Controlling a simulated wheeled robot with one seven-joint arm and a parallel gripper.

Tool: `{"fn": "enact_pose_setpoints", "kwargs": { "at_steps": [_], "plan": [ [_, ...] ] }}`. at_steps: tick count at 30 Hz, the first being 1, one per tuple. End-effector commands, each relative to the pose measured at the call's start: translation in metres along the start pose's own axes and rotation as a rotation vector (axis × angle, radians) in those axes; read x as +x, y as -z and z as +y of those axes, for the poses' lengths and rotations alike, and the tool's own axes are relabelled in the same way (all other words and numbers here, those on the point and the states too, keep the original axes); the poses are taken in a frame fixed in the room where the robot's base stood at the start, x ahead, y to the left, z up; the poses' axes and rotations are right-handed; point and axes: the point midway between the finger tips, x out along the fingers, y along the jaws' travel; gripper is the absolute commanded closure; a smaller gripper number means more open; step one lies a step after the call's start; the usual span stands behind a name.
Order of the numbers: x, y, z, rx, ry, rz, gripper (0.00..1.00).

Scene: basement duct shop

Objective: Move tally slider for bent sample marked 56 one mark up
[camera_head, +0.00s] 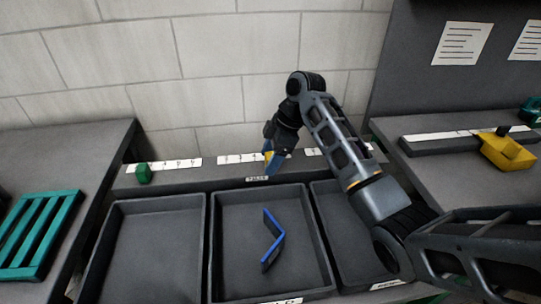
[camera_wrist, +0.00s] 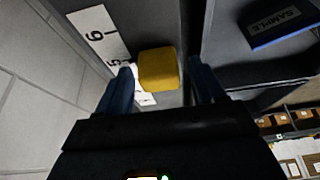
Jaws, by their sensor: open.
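The yellow tally slider (camera_wrist: 158,69) is a rounded block beside a white number strip (camera_wrist: 98,32), where a 6 and a 5 can be read. My gripper (camera_wrist: 159,66) is open, with a blue finger on either side of the slider; whether they touch it is unclear. In the head view my gripper (camera_head: 271,160) points down at the middle strip (camera_head: 238,159) and largely hides the slider. A blue bent sample (camera_head: 275,238) lies in the middle tray (camera_head: 222,208); no 56 is legible. The wrist view shows a dark blue-edged piece lettered SAMPLE (camera_wrist: 278,22).
A green slider (camera_head: 144,174) sits at the left strip (camera_head: 180,163). The left tray (camera_head: 150,245) looks empty; my arm partly covers the right tray (camera_head: 330,215). A teal rack (camera_head: 38,235) is far left, a yellow holder (camera_head: 505,150) far right. A block wall (camera_head: 215,90) rises behind.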

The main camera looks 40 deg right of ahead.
Motion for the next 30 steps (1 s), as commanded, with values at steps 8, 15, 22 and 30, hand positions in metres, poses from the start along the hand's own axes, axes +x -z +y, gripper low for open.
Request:
{"fn": "enact_pose_setpoints", "kwargs": {
  "at_steps": [8, 15, 22, 30],
  "plan": [
    [-0.0002, 0.0000, 0.0001, 0.000, 0.000, 0.001, 0.44],
    [-0.0004, 0.0000, 0.0001, 0.000, 0.000, 0.001, 0.67],
    [-0.0005, 0.0001, 0.0001, 0.000, 0.000, 0.001, 0.89],
    [-0.0010, -0.0011, 0.0010, 0.000, 0.000, 0.001, 1.00]
  ]
}}
